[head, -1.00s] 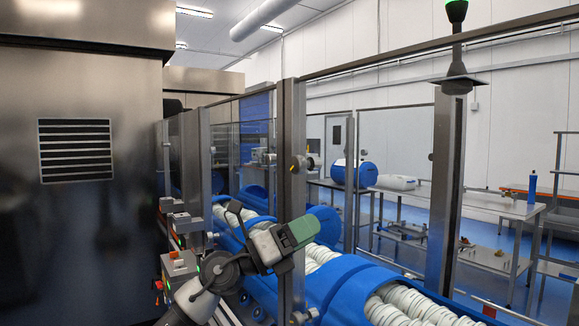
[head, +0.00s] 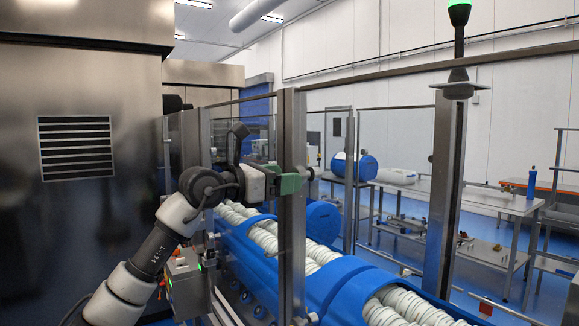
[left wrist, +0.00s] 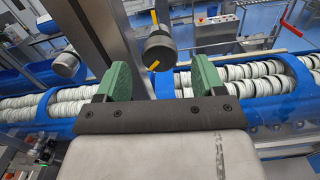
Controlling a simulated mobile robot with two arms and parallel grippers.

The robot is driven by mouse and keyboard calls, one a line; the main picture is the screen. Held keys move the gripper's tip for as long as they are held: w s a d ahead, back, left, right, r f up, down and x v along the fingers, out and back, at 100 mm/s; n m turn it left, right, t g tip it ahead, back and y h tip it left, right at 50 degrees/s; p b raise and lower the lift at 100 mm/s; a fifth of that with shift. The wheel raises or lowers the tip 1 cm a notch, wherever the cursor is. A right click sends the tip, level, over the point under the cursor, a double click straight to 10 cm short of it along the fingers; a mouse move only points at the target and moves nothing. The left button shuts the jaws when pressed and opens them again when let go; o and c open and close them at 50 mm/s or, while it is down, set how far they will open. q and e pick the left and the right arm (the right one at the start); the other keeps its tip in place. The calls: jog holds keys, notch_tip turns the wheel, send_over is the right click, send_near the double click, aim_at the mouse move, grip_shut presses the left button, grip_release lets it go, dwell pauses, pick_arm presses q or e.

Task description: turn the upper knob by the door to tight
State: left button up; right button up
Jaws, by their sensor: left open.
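A dark round knob with a yellow mark (left wrist: 158,48) shows in the left wrist view between and just beyond my left gripper's fingers, beside a grey metal post. In the head view the post (head: 292,120) stands upright, and the knob is mostly hidden behind the gripper. My left gripper (head: 298,182) has green fingers and is at the post at knob height. In the left wrist view its fingers (left wrist: 160,78) are apart with nothing held between them. A second grey round knob (left wrist: 67,63) is left of the post there. My right gripper is not in view.
Blue troughs (head: 335,285) with rows of white tubs run below the gripper. Clear panels and a second post (head: 445,190) with a green lamp stand to the right. A steel cabinet (head: 80,130) fills the left. A metal table (head: 460,203) stands behind.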

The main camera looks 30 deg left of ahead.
pick_arm(q)
jog(key=shift+x, duration=1.05)
jog(key=c, duration=0.9)
jog(key=shift+c, duration=0.2)
